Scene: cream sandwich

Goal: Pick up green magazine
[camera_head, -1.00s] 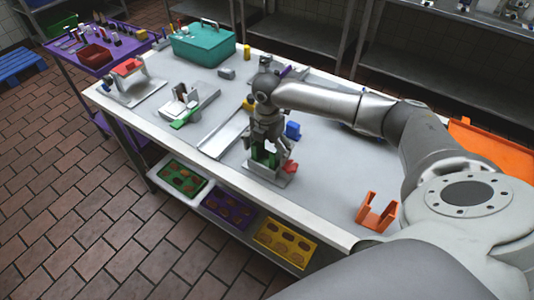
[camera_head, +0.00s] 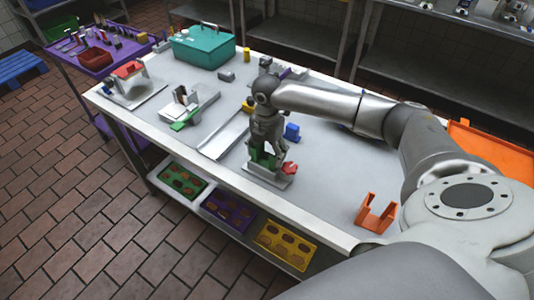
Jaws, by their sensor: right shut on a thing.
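My right gripper (camera_head: 266,154) points down over the near part of the work table, at a small metal stand (camera_head: 268,176) with a red part. It is shut on a green piece, the green magazine (camera_head: 260,156), which shows between and beside the fingers. The magazine is upright, at or just above the stand; I cannot tell whether it still touches it. The fingers hide part of it. My left gripper is not in view.
A long metal tray (camera_head: 224,136) lies left of my gripper, and a blue block (camera_head: 292,131) stands right of it. An orange holder (camera_head: 376,213) is near the front edge. A teal box (camera_head: 203,46) stands at the back left. The table's right middle is clear.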

